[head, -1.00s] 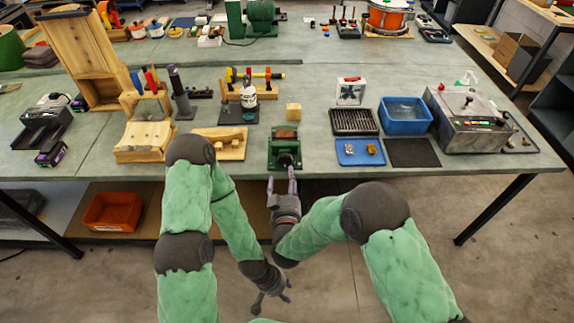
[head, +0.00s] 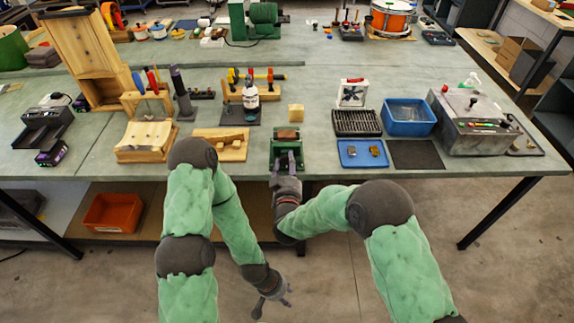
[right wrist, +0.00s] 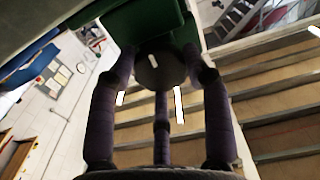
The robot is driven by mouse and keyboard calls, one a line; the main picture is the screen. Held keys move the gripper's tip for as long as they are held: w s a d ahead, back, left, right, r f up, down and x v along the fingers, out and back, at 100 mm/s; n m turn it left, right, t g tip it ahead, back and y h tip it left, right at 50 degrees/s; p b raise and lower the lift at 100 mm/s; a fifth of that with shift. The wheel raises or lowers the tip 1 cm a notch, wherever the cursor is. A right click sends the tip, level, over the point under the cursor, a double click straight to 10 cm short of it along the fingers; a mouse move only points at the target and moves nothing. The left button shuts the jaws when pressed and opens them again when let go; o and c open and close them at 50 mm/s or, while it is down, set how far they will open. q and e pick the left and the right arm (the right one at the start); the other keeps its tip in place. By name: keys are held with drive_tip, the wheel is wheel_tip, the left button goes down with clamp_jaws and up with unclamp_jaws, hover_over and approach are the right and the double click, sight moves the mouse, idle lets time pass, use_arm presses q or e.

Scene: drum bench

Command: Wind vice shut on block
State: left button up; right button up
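The green vice (head: 276,158) stands at the bench's front edge. A reddish-brown block (head: 287,134) sits at the top of it; I cannot tell whether the jaws touch it. My right gripper (head: 287,160) is at the vice's front and covers its screw end in the head view. In the right wrist view its purple-grey fingers (right wrist: 160,85) are spread on both sides of a round dark hub (right wrist: 158,70) under the green vice body (right wrist: 150,22). Whether they touch it is unclear. My left gripper (head: 272,304) hangs empty and open, low in front of the bench.
The floor before the bench is clear.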

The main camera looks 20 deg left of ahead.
drive_tip(key=shift+f, duration=0.1)
drive_tip(key=shift+c, duration=0.6)
drive_tip(key=m+b, duration=0.2)
drive_tip(key=b, duration=0.1)
drive_tip(key=shift+f+m, duration=0.15)
drive_tip(key=shift+m, duration=0.25)
drive_tip(key=shift+m+b, duration=0.75)
drive_tip(key=shift+m, duration=0.65)
drive_tip(key=o, duration=1.2)
drive_tip(key=shift+c, duration=0.2)
drive_tip(key=v, duration=1.2)
drive_tip(key=shift+r, duration=0.2)
